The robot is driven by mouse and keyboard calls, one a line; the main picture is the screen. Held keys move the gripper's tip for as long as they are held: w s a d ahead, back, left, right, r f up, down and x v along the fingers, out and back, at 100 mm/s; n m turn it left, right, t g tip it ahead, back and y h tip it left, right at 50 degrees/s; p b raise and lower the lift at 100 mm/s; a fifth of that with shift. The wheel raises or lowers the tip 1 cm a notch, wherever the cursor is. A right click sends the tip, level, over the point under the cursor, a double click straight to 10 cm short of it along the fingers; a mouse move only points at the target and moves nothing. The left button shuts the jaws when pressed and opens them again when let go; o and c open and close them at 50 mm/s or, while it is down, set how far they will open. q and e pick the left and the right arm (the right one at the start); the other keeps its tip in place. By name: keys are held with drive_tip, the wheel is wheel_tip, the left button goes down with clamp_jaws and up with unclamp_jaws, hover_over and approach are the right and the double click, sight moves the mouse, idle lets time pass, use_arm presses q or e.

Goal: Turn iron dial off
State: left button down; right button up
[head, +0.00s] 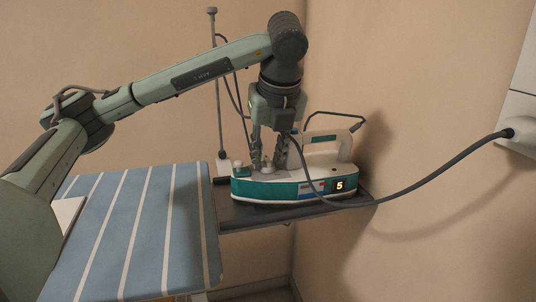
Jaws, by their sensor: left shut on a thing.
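The iron (285,190), teal and white with a pale handle, stands on a dark rest at the right end of the ironing board. A lit display on its side shows the digit 5. A small grey dial (266,167) sits on its top, left of the handle. My left gripper (266,165) points down from above, its fingers shut on the dial. The fingers partly hide the dial, so its exact setting cannot be read. My right gripper is not in view.
The blue striped ironing board (150,225) fills the lower left. A dark cable (430,185) runs from the iron area to a white panel (518,120) on the right wall. A thin upright pole (217,90) stands behind. Walls close in behind and right.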

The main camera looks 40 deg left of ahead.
use_arm(q)
drive_tip(key=c, duration=1.3)
unclamp_jaws()
drive_tip(key=shift+o, duration=0.2)
